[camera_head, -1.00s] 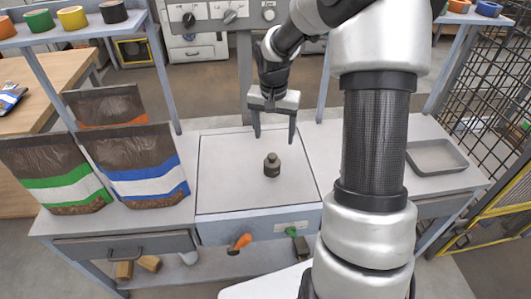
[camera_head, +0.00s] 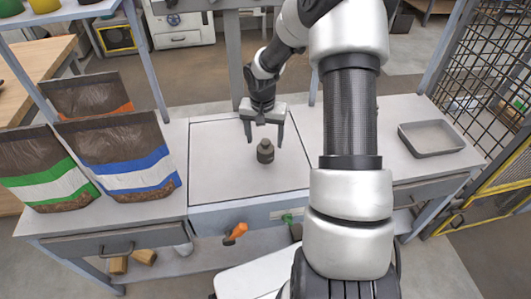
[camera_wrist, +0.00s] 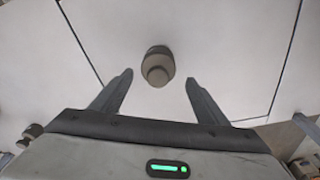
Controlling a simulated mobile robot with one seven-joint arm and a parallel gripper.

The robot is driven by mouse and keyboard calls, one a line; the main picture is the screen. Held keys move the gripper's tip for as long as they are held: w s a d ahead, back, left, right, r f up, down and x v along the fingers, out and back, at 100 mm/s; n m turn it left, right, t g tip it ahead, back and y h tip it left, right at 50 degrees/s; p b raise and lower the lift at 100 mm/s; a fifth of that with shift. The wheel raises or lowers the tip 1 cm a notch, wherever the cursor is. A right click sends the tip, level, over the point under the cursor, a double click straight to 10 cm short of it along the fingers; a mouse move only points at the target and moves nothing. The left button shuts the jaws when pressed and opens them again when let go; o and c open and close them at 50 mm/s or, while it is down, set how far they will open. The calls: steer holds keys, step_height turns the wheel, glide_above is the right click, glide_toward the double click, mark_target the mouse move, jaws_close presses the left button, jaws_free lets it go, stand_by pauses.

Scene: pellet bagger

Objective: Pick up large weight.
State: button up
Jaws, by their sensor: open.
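The large weight (camera_head: 265,151) is a dark grey knobbed cylinder standing upright on the pale square scale plate (camera_head: 215,175), near its middle. In the wrist view the weight (camera_wrist: 158,66) shows from above, ahead of and between the two fingertips. My gripper (camera_head: 264,143) is open and empty, pointing down at the far side of the weight. In the wrist view its fingers (camera_wrist: 158,78) are spread on either side, apart from the weight. I cannot tell the exact height of the fingertips above the plate.
Bags with green (camera_head: 45,170), blue (camera_head: 120,160) and orange (camera_head: 88,97) bands stand left of the plate. A grey tray (camera_head: 431,138) lies at the right of the bench. An orange-handled tool (camera_head: 236,232) is at the front. The plate around the weight is clear.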

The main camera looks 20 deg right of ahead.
mark_target(265, 148)
step_height(265, 148, down, 5)
steer(key=shift+s+d+f+b, duration=0.1)
steer(key=shift+d+b, duration=0.05)
steer(key=shift+b, duration=0.3)
steer(key=shift+c, duration=0.3)
jaws_close()
